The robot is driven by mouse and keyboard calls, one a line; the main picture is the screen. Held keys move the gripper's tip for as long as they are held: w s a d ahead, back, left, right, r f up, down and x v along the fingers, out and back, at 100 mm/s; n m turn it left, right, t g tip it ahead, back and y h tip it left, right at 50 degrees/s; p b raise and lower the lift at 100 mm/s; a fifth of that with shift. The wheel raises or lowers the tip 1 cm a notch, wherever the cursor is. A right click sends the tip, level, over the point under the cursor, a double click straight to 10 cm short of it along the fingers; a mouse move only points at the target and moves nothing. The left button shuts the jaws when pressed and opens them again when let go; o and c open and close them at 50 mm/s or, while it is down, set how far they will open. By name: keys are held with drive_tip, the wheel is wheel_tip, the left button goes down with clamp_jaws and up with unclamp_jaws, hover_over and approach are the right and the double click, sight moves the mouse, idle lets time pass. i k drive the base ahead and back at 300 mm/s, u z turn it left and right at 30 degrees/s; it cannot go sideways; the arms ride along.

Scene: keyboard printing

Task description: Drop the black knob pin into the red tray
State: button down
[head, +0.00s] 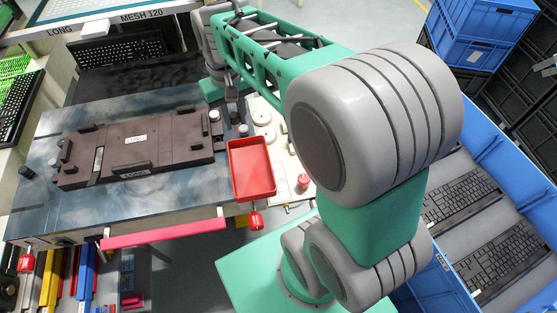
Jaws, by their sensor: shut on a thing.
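My gripper (232,110) points down at the right end of the brown fixture, just behind the red tray. It is shut on a small dark thing, which looks like the black knob pin; its outline is hard to tell from the dark fingers. The red tray (251,168) is a shallow open box at the right edge of the glossy table, and its visible floor is empty. The gripper is above and slightly left of the tray's far edge in the picture, not over its middle.
The brown fixture (140,142) with LONG labels lies on the glossy table (50,215). Grey-topped knobs (214,116) stand near the gripper. A small dark cylinder (26,172) stands at the table's left. A blue crate (450,275) holds keyboards at right. White discs (262,118) lie behind the tray.

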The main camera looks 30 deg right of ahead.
sight(256, 167)
drive_tip(key=z, duration=0.5)
drive_tip(key=k, duration=1.15)
drive_tip(key=u, duration=0.25)
drive_tip(key=i, duration=0.35)
drive_tip(key=u, duration=1.1)
drive_tip(key=i, duration=1.05)
drive_tip(key=u, duration=0.6)
